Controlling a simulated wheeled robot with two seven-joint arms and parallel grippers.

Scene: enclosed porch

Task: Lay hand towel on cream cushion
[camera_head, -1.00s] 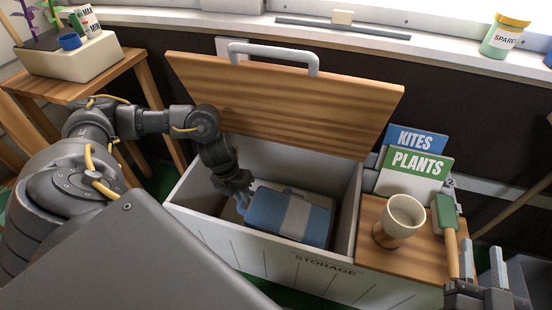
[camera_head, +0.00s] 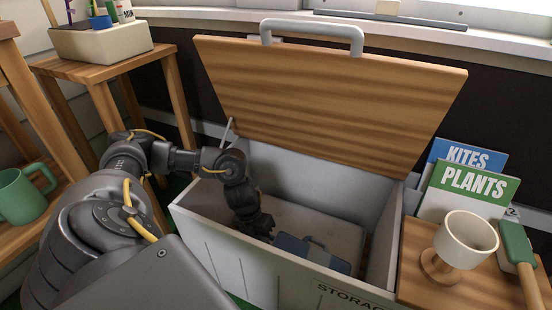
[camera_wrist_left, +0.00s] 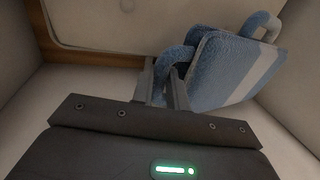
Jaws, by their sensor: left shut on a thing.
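The hand towel (camera_head: 318,254) is blue with a pale grey band and has loops on its edge. It is inside the open storage box, and also shows in the left wrist view (camera_wrist_left: 215,70). My left gripper (camera_head: 264,232) reaches into the box; in the left wrist view its fingers (camera_wrist_left: 166,82) are shut on a blue loop of the towel. A cream cushion (camera_head: 322,230) lies in the box behind the towel; its buttoned top shows in the left wrist view (camera_wrist_left: 150,18). I cannot tell whether towel and cushion touch. My right gripper is out of view.
The storage box (camera_head: 225,250) has pale walls around the towel, and its wooden lid (camera_head: 330,95) stands open behind. On the right ledge are a cream goblet (camera_head: 465,240), a green-headed brush (camera_head: 516,245) and books (camera_head: 465,185). A green mug (camera_head: 22,195) is at left.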

